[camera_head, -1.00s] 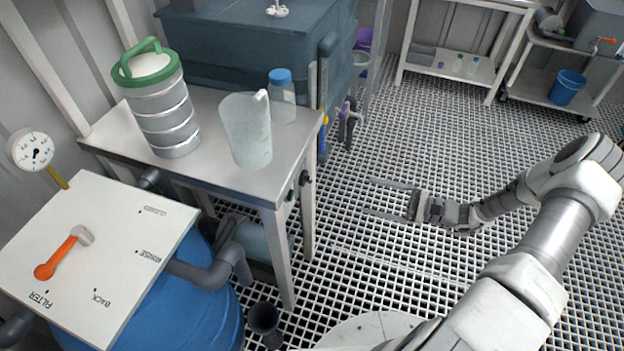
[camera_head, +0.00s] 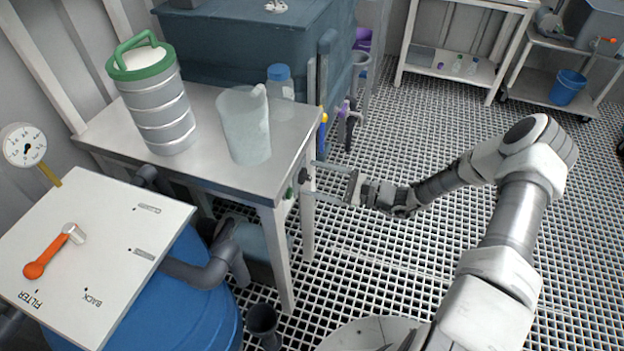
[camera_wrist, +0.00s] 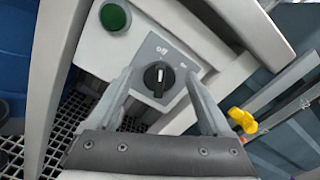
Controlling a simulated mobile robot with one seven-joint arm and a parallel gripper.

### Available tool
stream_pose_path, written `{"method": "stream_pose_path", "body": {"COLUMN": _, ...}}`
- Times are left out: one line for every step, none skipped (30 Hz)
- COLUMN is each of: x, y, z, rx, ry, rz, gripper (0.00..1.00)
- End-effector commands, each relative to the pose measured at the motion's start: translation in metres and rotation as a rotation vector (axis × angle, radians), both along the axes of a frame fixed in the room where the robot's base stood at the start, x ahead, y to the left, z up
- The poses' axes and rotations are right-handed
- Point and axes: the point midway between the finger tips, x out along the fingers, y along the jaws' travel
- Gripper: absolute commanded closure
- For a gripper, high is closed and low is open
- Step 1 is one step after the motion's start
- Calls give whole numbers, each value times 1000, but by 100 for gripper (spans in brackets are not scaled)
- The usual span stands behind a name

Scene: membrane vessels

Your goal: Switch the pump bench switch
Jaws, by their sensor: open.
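The pump bench switch (camera_wrist: 158,77) is a black rotary knob on a grey plate marked "off" and, it seems, "on", in the wrist view. Its white pointer line runs roughly up and down in that view; I cannot tell which mark it is set to. In the head view the switch (camera_head: 304,176) is a small dark shape on the right end of the bench (camera_head: 205,178). My gripper (camera_head: 318,181) is open beside that end. In the wrist view the fingers (camera_wrist: 157,90) lie on either side of the knob, and whether they touch it is unclear.
A green round button (camera_wrist: 114,17) sits beside the switch plate. A yellow valve handle (camera_wrist: 243,120) is to the right in the wrist view. On the bench stand a stacked canister (camera_head: 158,105), a jug (camera_head: 246,130) and a bottle (camera_head: 281,95). The grating floor right of my arm is clear.

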Motion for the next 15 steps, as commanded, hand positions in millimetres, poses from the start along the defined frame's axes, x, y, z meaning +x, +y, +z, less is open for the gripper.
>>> {"method": "stream_pose_path", "body": {"x": 2, "y": 5, "z": -1, "rx": 1, "ry": 0, "rz": 1, "gripper": 16}}
{"method": "stream_pose_path", "body": {"x": 3, "y": 7, "z": 0, "rx": 2, "ry": -1, "rz": 1, "gripper": 16}}
{"method": "stream_pose_path", "body": {"x": 4, "y": 10, "z": 0, "rx": 2, "ry": -1, "rz": 1, "gripper": 16}}
{"method": "stream_pose_path", "body": {"x": 4, "y": 11, "z": 0, "rx": 1, "ry": 0, "rz": 1, "gripper": 16}}
{"method": "stream_pose_path", "body": {"x": 5, "y": 12, "z": 0, "rx": 1, "ry": 0, "rz": 1, "gripper": 16}}
{"method": "stream_pose_path", "body": {"x": 5, "y": 13, "z": 0, "rx": 0, "ry": 0, "rz": 0, "gripper": 16}}
{"method": "stream_pose_path", "body": {"x": 5, "y": 13, "z": 0, "rx": 0, "ry": 0, "rz": 0, "gripper": 16}}
{"method": "stream_pose_path", "body": {"x": 5, "y": 13, "z": 0, "rx": 0, "ry": 0, "rz": 0, "gripper": 16}}
{"method": "stream_pose_path", "body": {"x": 6, "y": 13, "z": 0, "rx": 0, "ry": 0, "rz": 0, "gripper": 16}}
{"method": "stream_pose_path", "body": {"x": 6, "y": 13, "z": 0, "rx": 0, "ry": 0, "rz": 0, "gripper": 16}}
{"method": "stream_pose_path", "body": {"x": 6, "y": 13, "z": 0, "rx": 0, "ry": 0, "rz": 0, "gripper": 16}}
{"method": "stream_pose_path", "body": {"x": 5, "y": 13, "z": 0, "rx": 0, "ry": 0, "rz": 0, "gripper": 16}}
{"method": "stream_pose_path", "body": {"x": 5, "y": 13, "z": 0, "rx": 0, "ry": 0, "rz": 0, "gripper": 16}}
{"method": "stream_pose_path", "body": {"x": 5, "y": 13, "z": 0, "rx": 0, "ry": 0, "rz": 0, "gripper": 18}}
{"method": "stream_pose_path", "body": {"x": 5, "y": 13, "z": 0, "rx": 0, "ry": 0, "rz": 0, "gripper": 25}}
